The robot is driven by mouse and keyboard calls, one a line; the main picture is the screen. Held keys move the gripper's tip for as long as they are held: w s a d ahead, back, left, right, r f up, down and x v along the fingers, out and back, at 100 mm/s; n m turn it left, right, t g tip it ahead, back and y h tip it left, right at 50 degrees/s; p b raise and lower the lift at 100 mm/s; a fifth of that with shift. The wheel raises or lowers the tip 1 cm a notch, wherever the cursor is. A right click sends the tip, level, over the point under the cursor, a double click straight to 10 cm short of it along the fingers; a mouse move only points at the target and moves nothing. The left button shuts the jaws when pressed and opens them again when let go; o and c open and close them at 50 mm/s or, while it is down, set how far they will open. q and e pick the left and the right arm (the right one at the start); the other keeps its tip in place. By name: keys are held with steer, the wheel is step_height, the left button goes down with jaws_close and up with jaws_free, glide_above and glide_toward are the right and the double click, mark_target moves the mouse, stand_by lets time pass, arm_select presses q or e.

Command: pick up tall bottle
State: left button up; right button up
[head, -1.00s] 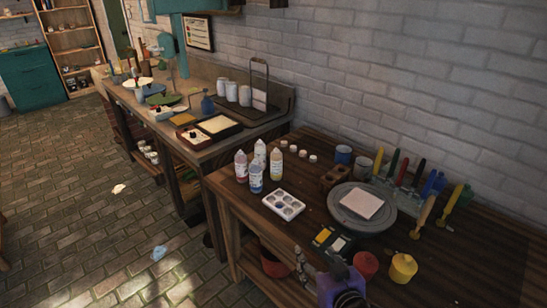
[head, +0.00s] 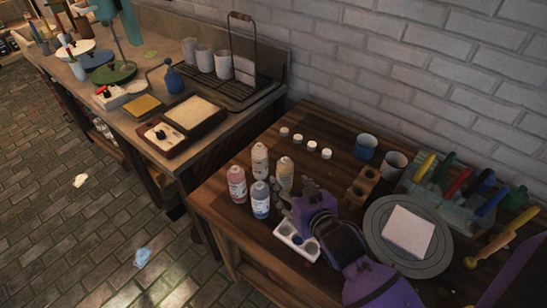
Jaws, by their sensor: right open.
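Several small bottles stand upright in a cluster on the wooden table: a pink one (head: 237,185), a whitish one (head: 260,161) at the back, a blue one (head: 261,200) in front and a cream-yellow one (head: 285,174) at the right. They look similar in height, so I cannot tell which is called the tall bottle. My right gripper (head: 283,201) is open, with its grey fingers just right of the blue bottle and in front of the cream-yellow one, hiding its lower part. I cannot tell whether they touch. My left gripper is not in view.
A white paint palette (head: 284,236) lies partly under my gripper. Small white pots (head: 311,146), two cups (head: 366,146), a wooden block (head: 362,186), a round grey turntable (head: 440,254) with a white tile (head: 408,232) and upright tools (head: 459,184) fill the right side.

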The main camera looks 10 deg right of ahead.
mark_target(288, 178)
steer(key=shift+w, duration=0.5)
steer(key=x, duration=0.6)
steer(key=shift+w+d+f, duration=0.3)
steer(key=shift+f, duration=0.1)
steer(key=c, duration=0.9)
